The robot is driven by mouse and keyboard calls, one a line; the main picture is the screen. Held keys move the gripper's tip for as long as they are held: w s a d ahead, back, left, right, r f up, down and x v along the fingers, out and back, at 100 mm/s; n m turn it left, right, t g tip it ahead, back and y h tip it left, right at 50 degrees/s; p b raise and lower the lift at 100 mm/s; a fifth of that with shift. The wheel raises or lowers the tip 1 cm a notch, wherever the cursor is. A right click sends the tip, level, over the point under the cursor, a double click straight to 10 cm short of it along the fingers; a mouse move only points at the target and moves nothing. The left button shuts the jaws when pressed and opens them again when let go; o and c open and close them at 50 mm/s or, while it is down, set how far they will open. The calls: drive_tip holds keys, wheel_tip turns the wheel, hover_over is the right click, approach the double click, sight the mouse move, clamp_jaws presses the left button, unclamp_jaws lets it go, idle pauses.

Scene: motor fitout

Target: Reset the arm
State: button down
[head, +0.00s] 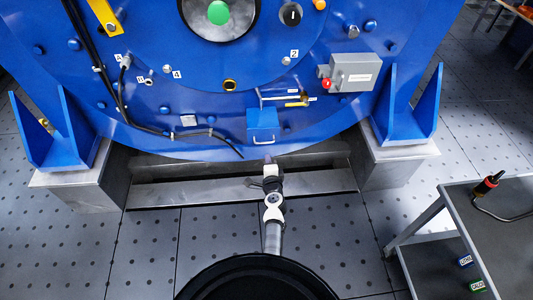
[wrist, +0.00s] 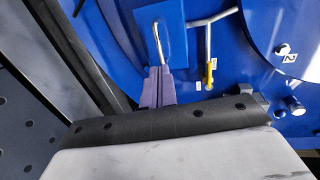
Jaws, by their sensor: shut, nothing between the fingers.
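My gripper (head: 268,161) is at the end of my arm, which reaches forward to the lower front of the blue motor housing (head: 205,118). In the wrist view the two purple-grey fingers of my gripper (wrist: 157,70) are together with nothing between them. Their tips are just below the metal handle (wrist: 156,42) of a small blue box (head: 262,119) on the housing. I cannot tell whether the tips touch the handle. In the head view the handle (head: 264,142) is right above my gripper.
A yellow-handled lever (wrist: 209,72) is right of the box. A grey box (head: 355,72) with a red knob (head: 326,84) is further right. Blue brackets (head: 405,110) on metal blocks flank the housing. A grey cart (head: 450,210) stands at the right. Perforated floor (head: 150,250) is clear at the left.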

drive_tip(key=s+r, duration=0.1)
drive_tip(key=s, duration=0.5)
drive_tip(key=shift+d+r, duration=0.1)
